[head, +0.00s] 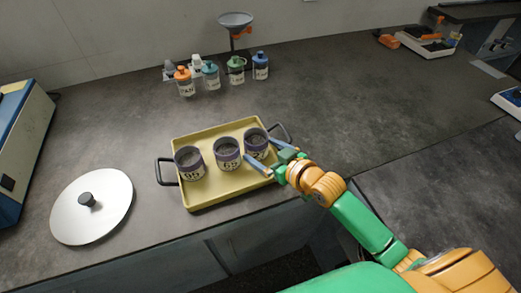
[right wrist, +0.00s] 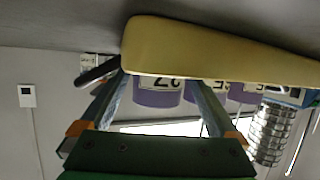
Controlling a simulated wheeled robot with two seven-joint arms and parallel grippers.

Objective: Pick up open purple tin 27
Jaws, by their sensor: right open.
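Tin 27 (head: 255,141), open, purple and upright with grey content, is the rightmost of three in a row on a yellow tray (head: 200,196). Its label is mostly hidden in the head view. In the right wrist view, which is upside down, tin 27 (right wrist: 157,97) shows its number between the fingers. My right gripper (head: 259,149) is open, its fingers on either side of this tin at the tray's right end. I cannot tell whether they touch it. My left gripper is not in view.
Two similar open tins, the middle one (head: 227,153) and the left one (head: 189,163), stand close by on the tray. A round lid (head: 92,206) lies at left. Several capped bottles (head: 236,72) and a funnel stand (head: 235,22) are behind.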

